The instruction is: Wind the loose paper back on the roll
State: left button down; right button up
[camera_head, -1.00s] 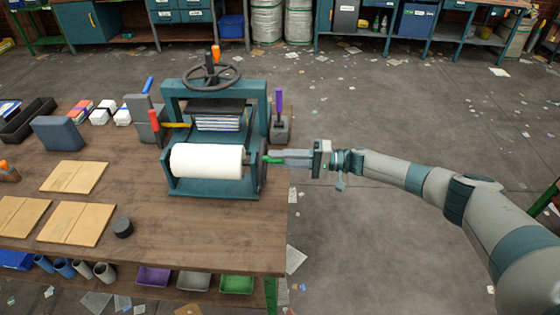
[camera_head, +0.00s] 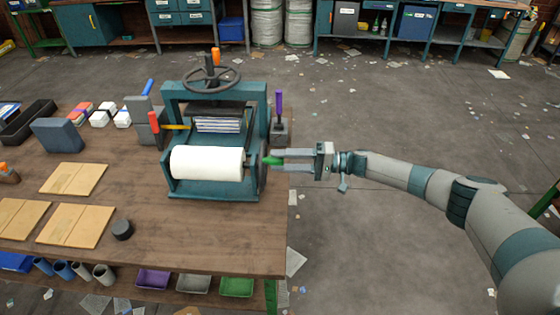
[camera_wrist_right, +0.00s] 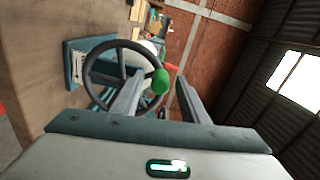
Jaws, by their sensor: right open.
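The white paper roll (camera_head: 207,163) lies across the front of a teal press-like machine (camera_head: 214,193) on the table; I cannot make out a loose paper end. A dark handwheel (camera_head: 262,176) stands at the roll's right end, with a green knob (camera_head: 274,160) on it. The wheel (camera_wrist_right: 88,72) and knob (camera_wrist_right: 160,81) also show in the right wrist view. My right gripper (camera_head: 278,160) is open, its fingers on either side of the knob; I cannot tell whether they touch it. My left gripper is not in view.
A purple-handled tool (camera_head: 279,104) stands just behind the wheel. A larger top wheel (camera_head: 210,77) sits on the machine. Boards (camera_head: 75,179) and a dark round puck (camera_head: 122,230) lie to the left. The floor right of the table is open.

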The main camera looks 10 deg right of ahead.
jog(key=b+v, duration=0.6)
jog(key=v, duration=1)
jog(key=shift+d+r, duration=0.15)
jog(key=shift+d, duration=0.2)
jog(key=shift+s, duration=0.1)
